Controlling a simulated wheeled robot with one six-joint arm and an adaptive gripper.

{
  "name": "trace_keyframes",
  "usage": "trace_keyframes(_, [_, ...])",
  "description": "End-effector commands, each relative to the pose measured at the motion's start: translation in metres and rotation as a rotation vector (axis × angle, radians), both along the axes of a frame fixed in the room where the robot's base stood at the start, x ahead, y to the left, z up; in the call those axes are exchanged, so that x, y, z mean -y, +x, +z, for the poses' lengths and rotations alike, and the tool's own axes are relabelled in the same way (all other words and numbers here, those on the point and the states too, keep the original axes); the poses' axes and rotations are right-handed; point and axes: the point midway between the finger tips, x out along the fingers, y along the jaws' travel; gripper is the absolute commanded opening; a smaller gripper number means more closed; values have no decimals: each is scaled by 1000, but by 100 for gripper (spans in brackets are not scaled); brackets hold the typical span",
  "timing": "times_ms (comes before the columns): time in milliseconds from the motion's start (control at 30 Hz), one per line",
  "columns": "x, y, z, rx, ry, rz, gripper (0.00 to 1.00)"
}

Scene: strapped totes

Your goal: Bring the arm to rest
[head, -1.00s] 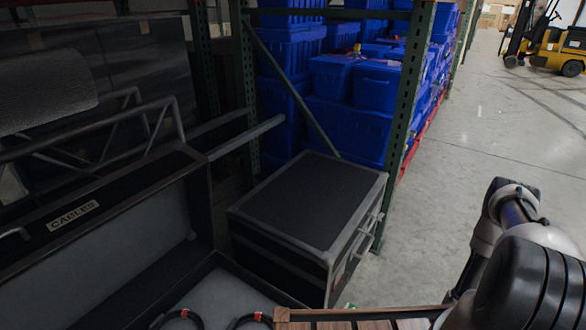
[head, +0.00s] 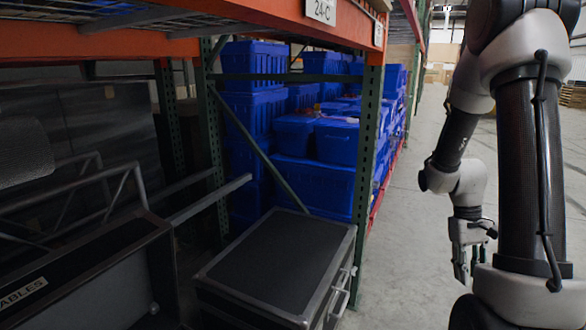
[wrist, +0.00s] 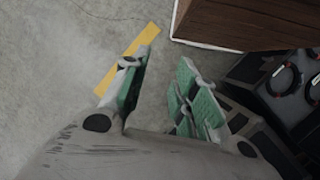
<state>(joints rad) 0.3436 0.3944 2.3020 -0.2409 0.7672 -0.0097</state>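My gripper (head: 468,262) hangs at the end of my arm on the right side of the head view, pointing down over the concrete floor. In the wrist view its green-padded fingers (wrist: 158,92) stand apart with bare floor between them. It is open and empty. My arm is folded, with its upper links rising past the top right of the head view.
A black case (head: 275,262) stands left of my arm, before a rack (head: 366,150) of blue totes (head: 316,185). An open case labelled CABLES (head: 90,270) is at lower left. In the wrist view, a wooden box (wrist: 255,22) and coiled cables (wrist: 284,78) lie right of the fingers.

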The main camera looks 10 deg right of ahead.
Motion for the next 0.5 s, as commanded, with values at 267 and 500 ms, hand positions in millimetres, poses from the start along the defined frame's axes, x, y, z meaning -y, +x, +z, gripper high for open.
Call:
trace_keyframes(267, [-65, -43, 101, 121, 20, -51, 29])
trace_keyframes(500, [-110, -72, 156, 326, 48, -20, 29])
